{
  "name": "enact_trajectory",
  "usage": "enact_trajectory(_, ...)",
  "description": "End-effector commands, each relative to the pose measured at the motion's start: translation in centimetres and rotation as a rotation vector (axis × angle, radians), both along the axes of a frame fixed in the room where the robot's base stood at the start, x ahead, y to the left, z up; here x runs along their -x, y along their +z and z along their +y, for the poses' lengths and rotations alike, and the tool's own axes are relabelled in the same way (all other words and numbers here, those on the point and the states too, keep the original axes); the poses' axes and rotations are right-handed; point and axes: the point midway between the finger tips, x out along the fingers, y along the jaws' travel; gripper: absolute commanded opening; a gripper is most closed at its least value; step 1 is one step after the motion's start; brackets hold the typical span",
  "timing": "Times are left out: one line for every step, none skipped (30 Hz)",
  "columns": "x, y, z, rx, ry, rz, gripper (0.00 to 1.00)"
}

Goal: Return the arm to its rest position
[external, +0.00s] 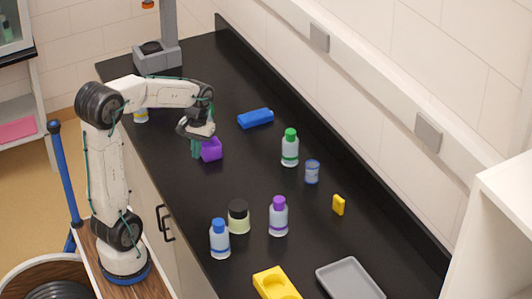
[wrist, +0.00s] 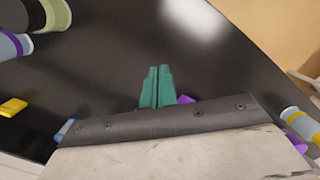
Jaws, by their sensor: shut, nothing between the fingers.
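My gripper (external: 196,149) hangs over the black bench at the end of my bent white arm, its green fingers pointing down. In the wrist view the two green fingers (wrist: 157,87) are pressed together with nothing between them. A purple block (external: 211,149) sits on the bench just beside the fingers in the external view. A bit of purple (wrist: 186,99) also shows behind the gripper's edge in the wrist view. I cannot tell whether the fingers touch the block.
A grey stand (external: 168,45) is at the back.

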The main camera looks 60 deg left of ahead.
Motion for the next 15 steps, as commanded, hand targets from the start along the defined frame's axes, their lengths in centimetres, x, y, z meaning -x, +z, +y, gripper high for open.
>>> enact_trajectory(1.6,0.8,-2.4,0.000,-0.085,-0.013,0.00)
enact_trajectory(2.5,1.0,-3.7,0.002,-0.137,-0.017,0.00)
enact_trajectory(3.7,1.3,-5.3,0.003,-0.202,-0.025,0.00)
enact_trajectory(4.7,1.5,-6.4,0.003,-0.250,-0.030,0.00)
enact_trajectory(5.6,1.7,-7.5,0.003,-0.297,-0.037,0.00)
enact_trajectory(6.9,1.8,-8.9,0.004,-0.357,-0.045,0.00)
enact_trajectory(7.9,1.9,-9.9,0.002,-0.402,-0.053,0.00)
enact_trajectory(8.8,1.9,-10.8,0.000,-0.442,-0.062,0.00)
enact_trajectory(10.0,1.9,-11.9,-0.002,-0.495,-0.075,0.00)
enact_trajectory(10.9,1.9,-12.7,-0.005,-0.533,-0.084,0.00)
enact_trajectory(11.8,1.9,-13.5,-0.008,-0.567,-0.095,0.00)
enact_trajectory(12.8,1.8,-14.3,-0.013,-0.607,-0.109,0.00)
enact_trajectory(13.5,1.8,-14.9,-0.017,-0.633,-0.121,0.00)
enact_trajectory(14.1,1.8,-15.4,-0.022,-0.654,-0.133,0.00)
enact_trajectory(14.8,1.8,-15.9,-0.027,-0.676,-0.149,0.00)
